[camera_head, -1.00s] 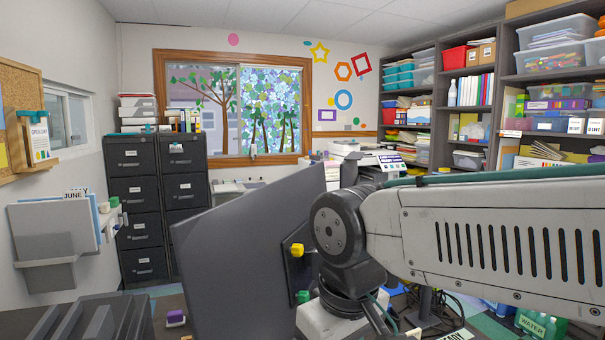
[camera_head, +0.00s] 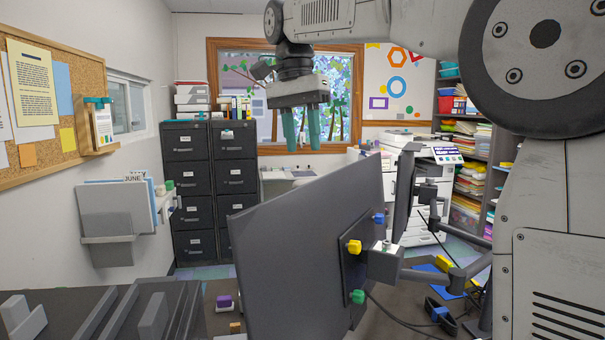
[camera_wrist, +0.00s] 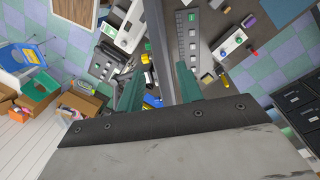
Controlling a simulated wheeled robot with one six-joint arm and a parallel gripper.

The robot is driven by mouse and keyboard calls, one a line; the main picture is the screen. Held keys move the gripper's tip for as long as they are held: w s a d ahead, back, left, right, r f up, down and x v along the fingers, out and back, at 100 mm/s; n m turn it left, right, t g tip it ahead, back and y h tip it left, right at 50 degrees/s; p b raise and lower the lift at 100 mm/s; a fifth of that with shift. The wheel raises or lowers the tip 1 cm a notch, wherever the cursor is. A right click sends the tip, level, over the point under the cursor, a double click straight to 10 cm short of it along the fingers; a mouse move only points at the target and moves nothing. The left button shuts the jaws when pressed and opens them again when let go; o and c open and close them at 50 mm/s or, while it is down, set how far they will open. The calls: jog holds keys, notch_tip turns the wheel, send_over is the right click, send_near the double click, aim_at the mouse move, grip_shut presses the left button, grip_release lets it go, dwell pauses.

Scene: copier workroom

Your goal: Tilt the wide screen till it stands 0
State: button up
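The wide screen (camera_head: 300,255) is a large dark panel seen from its back side in the head view; its top edge slopes up to the right. An arm mount (camera_head: 383,262) with yellow (camera_head: 354,246), blue (camera_head: 378,218) and green (camera_head: 357,296) knobs is at its back. I cannot tell its exact tilt. My gripper (camera_head: 302,138) points down above the screen's top edge, apart from it in the head view. Its teal fingers are spread. In the wrist view, the screen's thin edge (camera_wrist: 158,45) runs between the fingers (camera_wrist: 160,92); nothing is gripped.
A second, narrower screen (camera_head: 404,190) stands right of the wide one. A dark desk organiser (camera_head: 100,315) is at front left. Filing cabinets (camera_head: 210,185) and a copier (camera_head: 425,190) stand behind. A wall file holder (camera_head: 115,215) is at left. Air above the screen is free.

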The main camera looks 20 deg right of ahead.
aim_at(305, 185)
jog(key=f, duration=0.7)
jog(key=shift+d+f, duration=0.1)
jog(key=shift+d, duration=0.1)
grip_shut()
